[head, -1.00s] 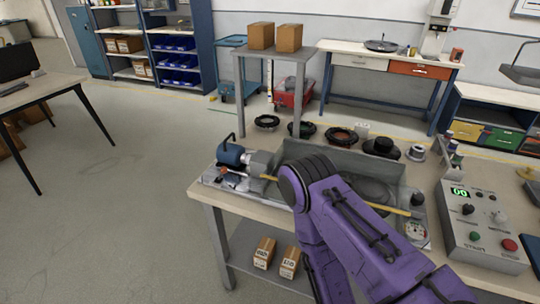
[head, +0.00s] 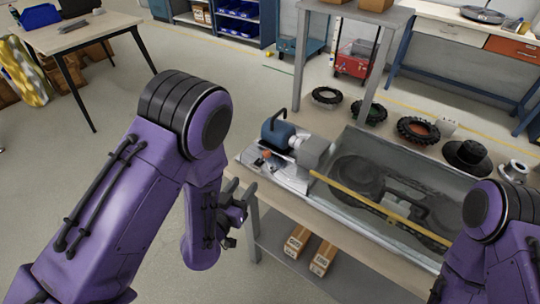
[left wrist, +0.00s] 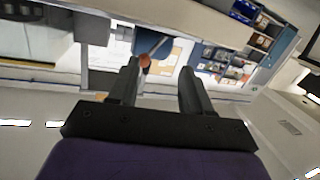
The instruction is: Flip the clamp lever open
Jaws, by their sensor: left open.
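A blue motor unit (head: 279,131) with a black handle stands on a light base plate (head: 285,174) at the left end of the table. A small orange-red lever-like part (head: 262,157) sits low on its near left side; I cannot tell its exact position, or surely that it is the clamp lever. My left gripper (head: 238,208) is open and apparently empty, left of the table's front edge and apart from the plate. Its fingers (left wrist: 155,88) show apart in the left wrist view, with a small orange-red spot (left wrist: 145,62) beyond. My right gripper (head: 437,290) is mostly hidden.
A clear-walled grey tank (head: 372,150) with a yellow bar (head: 385,214) along its front fills the table's middle. Black rings (head: 418,131) and a black hub (head: 467,158) lie behind it. Boxes (head: 297,241) stand on the lower shelf. Floor left of the table is open.

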